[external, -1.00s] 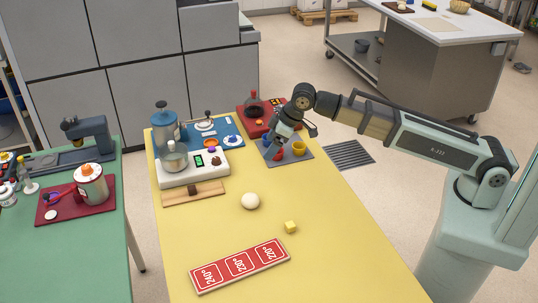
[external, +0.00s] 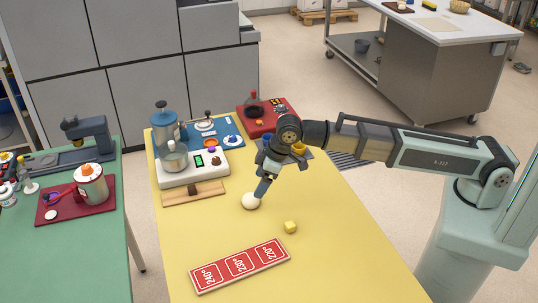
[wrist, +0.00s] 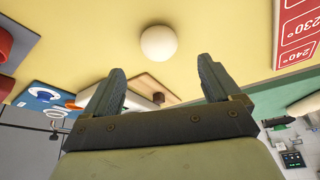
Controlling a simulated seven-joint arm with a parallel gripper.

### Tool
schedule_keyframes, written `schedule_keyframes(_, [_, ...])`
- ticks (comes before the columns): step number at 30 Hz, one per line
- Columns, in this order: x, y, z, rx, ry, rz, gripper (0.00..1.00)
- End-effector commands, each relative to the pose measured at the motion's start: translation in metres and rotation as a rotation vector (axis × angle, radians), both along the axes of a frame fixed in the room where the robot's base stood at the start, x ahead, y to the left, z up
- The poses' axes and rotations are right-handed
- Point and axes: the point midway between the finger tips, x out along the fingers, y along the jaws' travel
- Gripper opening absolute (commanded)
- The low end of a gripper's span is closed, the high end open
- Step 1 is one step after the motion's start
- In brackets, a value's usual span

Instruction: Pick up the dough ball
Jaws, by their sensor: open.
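The dough ball (external: 250,202) is a pale cream, smooth ball on the yellow table (external: 330,250). In the wrist view the dough ball (wrist: 158,43) lies beyond my fingertips, roughly centred between them. My gripper (external: 259,196) points down at the ball in the external view, its fingers overlapping the ball's upper right edge. The wrist view shows my gripper (wrist: 158,80) with its two fingers wide apart and nothing between them. I cannot tell whether a finger touches the ball.
A red temperature board (external: 240,266) lies in front. A wooden board (external: 193,193) and a white scale (external: 192,168) stand to the left. The table around the cube is clear.

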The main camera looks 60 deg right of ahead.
Motion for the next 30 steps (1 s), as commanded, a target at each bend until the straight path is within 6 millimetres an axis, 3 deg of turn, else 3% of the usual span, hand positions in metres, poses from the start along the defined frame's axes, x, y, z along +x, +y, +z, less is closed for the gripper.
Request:
schedule_keyframes(6, [0.008, 0.003, -0.020, 0.000, 0.001, 0.000, 0.90])
schedule_keyframes(17, [0.013, 0.005, -0.032, 0.000, 0.000, 0.000, 0.90])
schedule_keyframes(30, [0.028, 0.011, -0.071, 0.000, -0.001, 0.000, 0.90])
